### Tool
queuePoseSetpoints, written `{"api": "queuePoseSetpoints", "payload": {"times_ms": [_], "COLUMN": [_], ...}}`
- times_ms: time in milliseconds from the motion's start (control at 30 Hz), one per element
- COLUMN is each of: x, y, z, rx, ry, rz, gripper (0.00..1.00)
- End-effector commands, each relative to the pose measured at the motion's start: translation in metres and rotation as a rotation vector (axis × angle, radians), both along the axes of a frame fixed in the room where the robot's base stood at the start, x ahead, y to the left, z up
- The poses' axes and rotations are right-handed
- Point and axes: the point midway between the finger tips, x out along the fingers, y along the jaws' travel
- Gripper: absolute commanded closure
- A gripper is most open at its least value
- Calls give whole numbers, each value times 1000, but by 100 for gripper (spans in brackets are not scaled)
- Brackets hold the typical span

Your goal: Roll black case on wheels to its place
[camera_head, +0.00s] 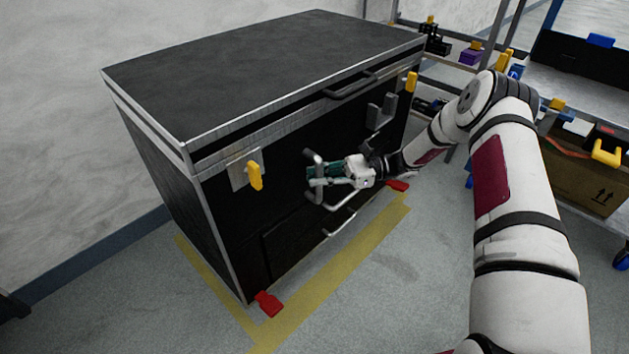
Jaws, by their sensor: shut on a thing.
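The black case (262,75) is a large black box with metal edges. It stands upright near the wall at the left, with its front toward me. On its front are a yellow latch (255,176), several grey handles, and red tabs (268,303) at the lower corners. Yellow tape (330,290) on the floor runs along its front and left side. My gripper (318,175) is at the middle of the case front, shut on a grey handle (314,160). The fingers partly cover the handle. The wheels are hidden from this view.
A metal shelf (447,62) with small tools stands behind at the right. A cart (575,88) with a cardboard box (585,180) is at the right edge. The wall (55,90) is close on the left. Bare floor (400,290) lies in front of the case.

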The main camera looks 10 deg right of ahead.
Motion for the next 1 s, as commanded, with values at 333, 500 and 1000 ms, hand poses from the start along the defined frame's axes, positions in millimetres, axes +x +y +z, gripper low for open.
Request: {"api": "queuePoseSetpoints", "payload": {"times_ms": [333,500,1000], "x": [1,1,2], "y": [-3,-3,-8], "z": [0,0,0], "rx": [1,1,0], "ry": [1,1,0], "rz": [0,-1,-1], "gripper": [100,100,62]}}
